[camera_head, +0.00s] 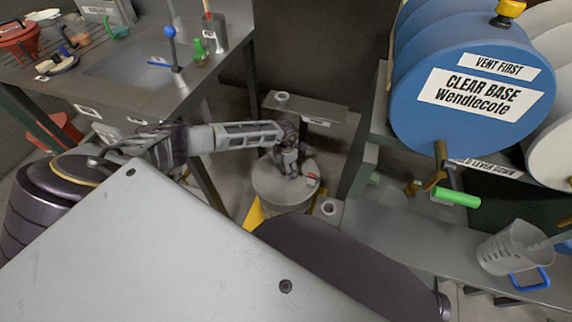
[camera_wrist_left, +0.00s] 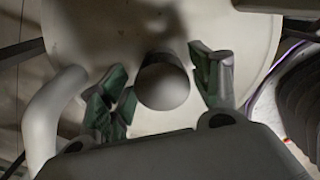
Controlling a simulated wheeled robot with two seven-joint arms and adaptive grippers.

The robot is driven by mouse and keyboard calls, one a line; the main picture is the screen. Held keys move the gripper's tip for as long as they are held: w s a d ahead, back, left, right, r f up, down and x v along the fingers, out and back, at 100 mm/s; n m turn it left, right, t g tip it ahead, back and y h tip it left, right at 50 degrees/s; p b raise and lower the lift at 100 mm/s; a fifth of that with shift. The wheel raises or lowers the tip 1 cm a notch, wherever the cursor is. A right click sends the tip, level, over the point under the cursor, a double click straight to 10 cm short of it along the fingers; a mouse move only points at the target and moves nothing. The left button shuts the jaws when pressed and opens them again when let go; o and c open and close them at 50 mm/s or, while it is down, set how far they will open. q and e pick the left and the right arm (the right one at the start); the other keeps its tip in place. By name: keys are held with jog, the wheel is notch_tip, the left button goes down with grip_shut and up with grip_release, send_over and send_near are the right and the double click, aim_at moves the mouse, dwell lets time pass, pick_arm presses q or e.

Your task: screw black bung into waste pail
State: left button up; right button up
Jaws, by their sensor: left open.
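The waste pail (camera_head: 267,188), a grey drum with a flat round top, stands on the floor in the middle of the head view. My left gripper (camera_head: 288,172) reaches down over its top. In the left wrist view the pail's pale top (camera_wrist_left: 85,25) fills much of the picture. A short round grey-brown stub, apparently the bung (camera_wrist_left: 163,88), stands between the spread fingers of my left gripper (camera_wrist_left: 160,82). The fingers are open on either side of it, with visible gaps. I cannot tell whether it is seated in an opening. My right gripper is not in view.
A blue drum (camera_head: 470,95) labelled CLEAR BASE lies on a rack at right, its brass tap with a green handle (camera_head: 457,198) below. A clear jug (camera_head: 513,250) stands on the shelf at lower right. A sink bench (camera_head: 110,85) is at upper left.

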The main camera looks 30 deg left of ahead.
pick_arm(q)
jog(key=shift+s, duration=0.15)
dwell(0.5)
jog(key=c, duration=1)
jog(key=m+b, duration=0.2)
jog(key=m, duration=0.4)
jog(key=shift+m, duration=0.4)
jog(key=m+b, duration=0.2)
jog(key=m, duration=0.2)
jog(key=shift+f+m, duration=0.1)
jog(key=shift+m, duration=0.2)
jog(key=shift+d+m, duration=0.1)
jog(key=shift+m, duration=1)
